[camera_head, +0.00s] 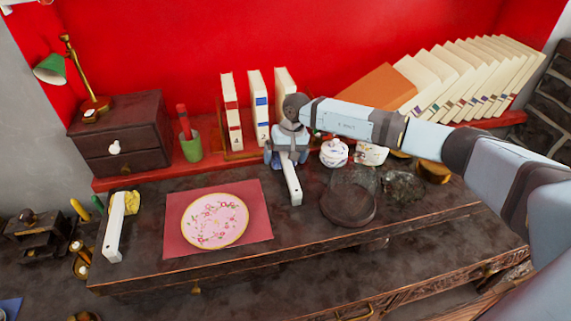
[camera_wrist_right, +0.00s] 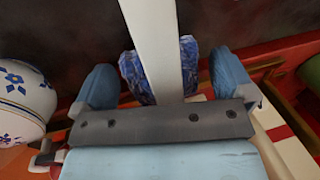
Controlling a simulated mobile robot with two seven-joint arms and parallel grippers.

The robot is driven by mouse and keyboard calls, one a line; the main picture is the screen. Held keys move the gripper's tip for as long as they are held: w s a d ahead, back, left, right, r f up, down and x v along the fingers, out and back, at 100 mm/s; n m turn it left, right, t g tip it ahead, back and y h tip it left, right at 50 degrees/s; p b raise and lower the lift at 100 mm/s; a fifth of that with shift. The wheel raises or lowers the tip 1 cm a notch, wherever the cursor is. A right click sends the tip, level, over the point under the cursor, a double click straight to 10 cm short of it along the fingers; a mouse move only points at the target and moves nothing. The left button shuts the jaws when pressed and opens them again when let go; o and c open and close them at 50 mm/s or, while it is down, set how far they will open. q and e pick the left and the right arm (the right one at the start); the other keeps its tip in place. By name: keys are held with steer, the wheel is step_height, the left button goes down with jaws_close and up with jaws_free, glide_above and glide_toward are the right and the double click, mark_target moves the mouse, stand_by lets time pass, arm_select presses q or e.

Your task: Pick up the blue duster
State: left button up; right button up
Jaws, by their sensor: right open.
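The blue duster has a white bar-shaped handle (camera_head: 292,184) that points toward the front of the dark desk. Its blue mottled head (camera_wrist_right: 188,62) shows on both sides of the handle in the right wrist view. My right gripper (camera_head: 287,158) is over the duster, in front of the upright books. In the right wrist view my right gripper (camera_wrist_right: 164,78) is open, with one blue finger on each side of the duster head and visible gaps between. The gripper hides most of the head in the head view. My left gripper is not in view.
White patterned teapots (camera_head: 333,153) stand close to the right of the gripper. A dark round stand (camera_head: 347,204) is nearer the front. A pink plate (camera_head: 214,221) lies on a red mat (camera_head: 180,240). A yellow-headed duster (camera_head: 114,228) lies at left. Books (camera_head: 258,108) stand behind.

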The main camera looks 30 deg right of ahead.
steer(key=c, duration=0.9)
steer(key=shift+r, duration=0.1)
steer(key=shift+r, duration=0.1)
